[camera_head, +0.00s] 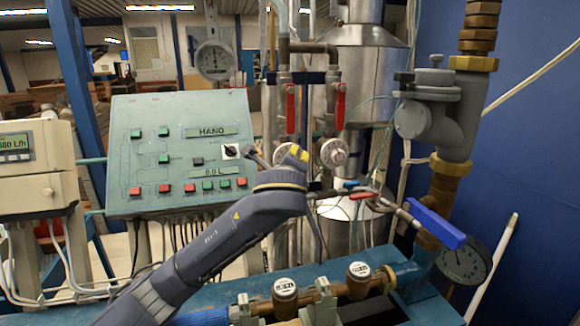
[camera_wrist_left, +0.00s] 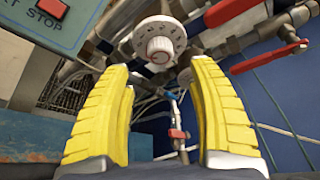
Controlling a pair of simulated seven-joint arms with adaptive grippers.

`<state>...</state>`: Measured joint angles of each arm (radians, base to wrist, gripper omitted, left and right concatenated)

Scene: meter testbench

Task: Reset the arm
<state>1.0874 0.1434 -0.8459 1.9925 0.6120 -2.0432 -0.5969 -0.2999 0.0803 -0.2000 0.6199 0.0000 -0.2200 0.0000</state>
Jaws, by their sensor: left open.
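My left arm comes in from the lower left in the head view and reaches up in front of the test bench. My right gripper is in neither view.
The green control panel (camera_head: 180,118) with several red and green buttons stands left of the gripper. Red-handled valves (camera_head: 290,108), metal pipes and a blue-handled valve (camera_head: 435,223) stand around it to the right. Two small brass meters (camera_head: 285,289) sit on the bench below.

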